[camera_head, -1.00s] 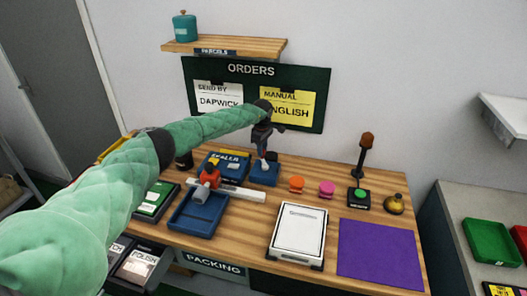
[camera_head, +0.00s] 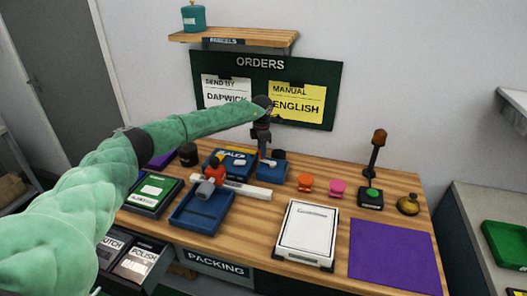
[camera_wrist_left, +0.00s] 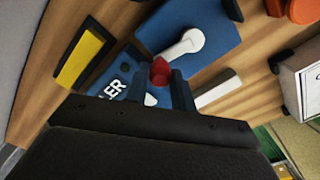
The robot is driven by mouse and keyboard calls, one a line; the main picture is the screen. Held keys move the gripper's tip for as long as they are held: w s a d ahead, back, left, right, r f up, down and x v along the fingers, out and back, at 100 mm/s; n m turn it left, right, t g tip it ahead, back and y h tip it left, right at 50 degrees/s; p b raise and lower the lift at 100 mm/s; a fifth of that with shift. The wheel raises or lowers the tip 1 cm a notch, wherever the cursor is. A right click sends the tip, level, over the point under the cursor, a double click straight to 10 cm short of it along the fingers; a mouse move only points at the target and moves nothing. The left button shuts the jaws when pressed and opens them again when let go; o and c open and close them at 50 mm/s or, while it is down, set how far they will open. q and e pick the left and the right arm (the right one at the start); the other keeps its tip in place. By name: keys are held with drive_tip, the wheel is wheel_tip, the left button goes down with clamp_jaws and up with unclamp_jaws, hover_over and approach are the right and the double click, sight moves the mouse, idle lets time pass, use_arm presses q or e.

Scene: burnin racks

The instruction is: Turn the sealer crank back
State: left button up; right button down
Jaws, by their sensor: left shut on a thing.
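The sealer (camera_head: 233,157) is a blue unit with a white label, at the back of the bench left of centre. Its lettering shows in part in the wrist view (camera_wrist_left: 112,88). Beside it is a blue block (camera_head: 277,177) carrying the white crank (camera_wrist_left: 190,41), whose arm ends in a red knob (camera_wrist_left: 160,69). My left gripper (camera_head: 262,152) reaches down over the crank. In the wrist view its fingers (camera_wrist_left: 161,82) are shut with the red knob between them. In the head view the gripper hides much of the crank. My right gripper is out of view.
A blue tray (camera_head: 200,216) and a long white bar (camera_head: 247,190) lie in front of the sealer. Orange (camera_head: 306,182) and pink (camera_head: 338,187) knobs, a green button box (camera_head: 371,197) and a brass bell (camera_head: 408,204) stand to the right. A white board (camera_head: 306,230) and purple mat (camera_head: 392,255) lie in front.

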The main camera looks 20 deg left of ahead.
use_arm(q)
drive_tip(key=shift+s+n+b, duration=0.4)
drive_tip(key=shift+s+n, duration=0.1)
drive_tip(key=shift+n, duration=0.6)
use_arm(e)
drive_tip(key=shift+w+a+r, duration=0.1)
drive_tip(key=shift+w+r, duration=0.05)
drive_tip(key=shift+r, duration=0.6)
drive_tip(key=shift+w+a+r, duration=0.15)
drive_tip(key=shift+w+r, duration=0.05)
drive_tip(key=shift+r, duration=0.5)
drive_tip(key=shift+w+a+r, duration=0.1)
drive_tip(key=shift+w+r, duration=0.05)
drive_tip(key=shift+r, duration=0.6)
use_arm(q)
drive_tip(key=o, duration=1)
drive_tip(key=shift+r, duration=0.1)
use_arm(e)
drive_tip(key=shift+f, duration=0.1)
use_arm(q)
drive_tip(key=shift+r, duration=0.3)
wheel_tip(320, 180, up, 6)
drive_tip(key=shift+f+b, duration=0.15)
drive_tip(key=shift+b, duration=1.1)
drive_tip(key=shift+r, duration=0.6)
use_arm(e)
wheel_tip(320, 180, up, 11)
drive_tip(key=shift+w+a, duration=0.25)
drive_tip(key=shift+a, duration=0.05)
